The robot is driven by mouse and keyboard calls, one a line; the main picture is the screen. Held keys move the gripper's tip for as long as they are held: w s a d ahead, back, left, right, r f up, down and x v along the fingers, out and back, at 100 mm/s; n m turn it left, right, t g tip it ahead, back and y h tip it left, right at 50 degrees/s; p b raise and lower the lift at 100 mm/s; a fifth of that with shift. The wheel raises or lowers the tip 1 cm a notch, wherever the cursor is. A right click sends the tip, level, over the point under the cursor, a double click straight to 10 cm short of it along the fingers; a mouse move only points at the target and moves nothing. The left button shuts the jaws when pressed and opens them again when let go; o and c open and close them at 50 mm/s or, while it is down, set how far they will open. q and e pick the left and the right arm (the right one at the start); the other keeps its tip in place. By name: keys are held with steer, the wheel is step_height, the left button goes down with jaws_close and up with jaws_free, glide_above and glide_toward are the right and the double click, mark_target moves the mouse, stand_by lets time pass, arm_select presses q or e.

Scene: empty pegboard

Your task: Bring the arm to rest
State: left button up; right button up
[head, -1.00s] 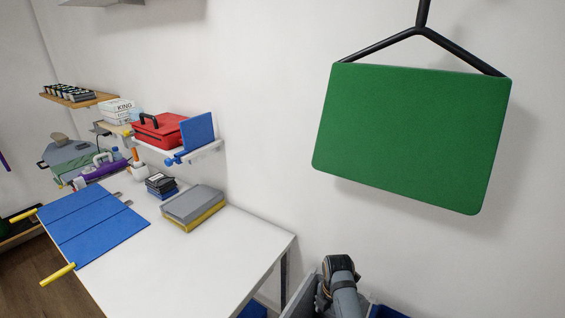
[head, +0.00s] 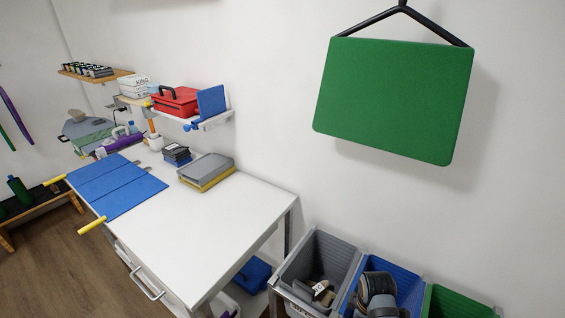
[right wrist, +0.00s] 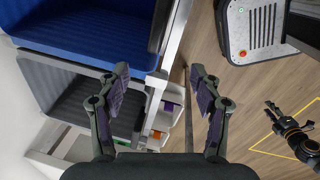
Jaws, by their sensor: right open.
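My right gripper (right wrist: 158,82) is open and empty in the right wrist view, its two fingers spread apart over the floor and the edge of the bin rack. In the head view, a grey and black part of my arm shows over the blue bin at the bottom. What looks like my left gripper (right wrist: 272,111) is small at the lower right of the right wrist view, above the floor; whether its fingers are apart cannot be made out.
A grey bin (head: 330,256), a blue bin (head: 405,284) and a green bin (head: 455,302) stand in a row by the wall. A white table (head: 235,222) carries a blue folding mat (head: 118,187) and boxes. A green panel (head: 395,98) hangs above.

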steer(key=s+d+r+m+t, duration=0.25)
steer(key=s+r+m, duration=0.35)
steer(key=s+m, duration=0.6)
step_height(320, 180, down, 24)
steer(key=s+d+m+g+b, duration=0.1)
steer(key=d+g, duration=0.1)
steer(key=d, duration=0.1)
arm_select(q)
steer(key=shift+s+f+b, duration=0.25)
steer(key=shift+s+f, duration=0.05)
steer(key=shift+f, duration=0.25)
steer(key=shift+s+f+b, duration=0.2)
steer(key=shift+s+f, duration=0.05)
steer(key=shift+f, duration=0.25)
arm_select(e)
steer(key=s+f, duration=1.9)
steer(key=shift+s+d+f+g, duration=0.15)
steer(key=shift+d+g, duration=0.3)
